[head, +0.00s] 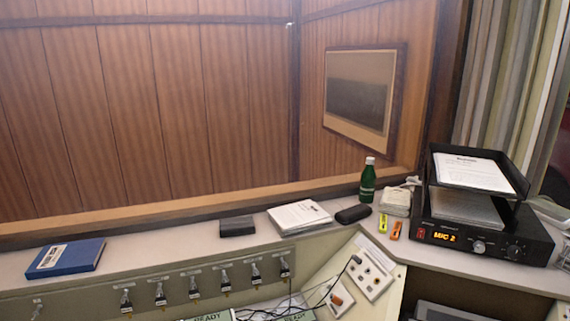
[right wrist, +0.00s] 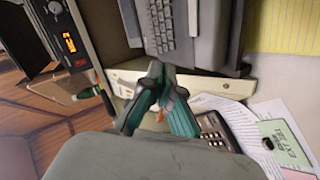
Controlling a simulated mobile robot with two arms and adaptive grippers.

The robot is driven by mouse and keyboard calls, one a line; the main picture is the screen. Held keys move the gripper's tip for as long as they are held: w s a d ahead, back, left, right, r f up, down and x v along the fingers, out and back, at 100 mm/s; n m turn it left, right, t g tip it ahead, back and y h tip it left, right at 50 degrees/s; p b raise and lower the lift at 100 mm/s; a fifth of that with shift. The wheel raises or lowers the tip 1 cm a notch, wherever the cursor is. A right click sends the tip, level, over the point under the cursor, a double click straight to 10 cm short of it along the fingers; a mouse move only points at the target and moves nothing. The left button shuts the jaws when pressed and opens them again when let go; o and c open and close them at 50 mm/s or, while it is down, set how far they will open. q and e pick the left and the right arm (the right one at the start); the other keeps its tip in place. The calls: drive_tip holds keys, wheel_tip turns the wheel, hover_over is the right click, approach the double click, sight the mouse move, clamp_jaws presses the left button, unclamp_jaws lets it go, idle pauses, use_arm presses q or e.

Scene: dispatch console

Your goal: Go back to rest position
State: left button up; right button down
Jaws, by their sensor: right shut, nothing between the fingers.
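My right gripper (right wrist: 158,84) shows in the right wrist view, with its teal and dark fingers shut and nothing between them. Its fingertips appear in front of a cream panel (right wrist: 126,82); I cannot tell how far apart they are. Neither gripper shows in the head view, and my left gripper is in no view.
The ledge holds a blue binder (head: 66,258), a dark box (head: 237,226), a paper stack (head: 299,216), a green bottle (head: 367,181) and a black unit (head: 481,236) bearing a paper tray (head: 519,183). A grey keyboard (right wrist: 166,25) and a calculator (right wrist: 214,128) lie near the right gripper.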

drive_tip(key=s+a+f+m+g+y, duration=0.2)
drive_tip(key=s+a+m+g+y, duration=0.15)
drive_tip(key=s, duration=0.75)
drive_tip(key=s+a+f+m+g+y, duration=0.25)
drive_tip(key=s+a+g, duration=0.2)
drive_tip(key=s, duration=0.65)
wheel_tip(320, 180, down, 27)
drive_tip(key=s, duration=0.2)
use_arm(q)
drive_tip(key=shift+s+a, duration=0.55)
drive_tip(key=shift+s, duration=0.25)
use_arm(e)
drive_tip(key=s+d+f+n+g, duration=0.1)
drive_tip(key=s+d+f, duration=0.1)
drive_tip(key=s+f, duration=1.3)
drive_tip(key=shift+s+d+g, duration=0.3)
drive_tip(key=shift+s, duration=0.15)
drive_tip(key=shift+f, duration=0.1)
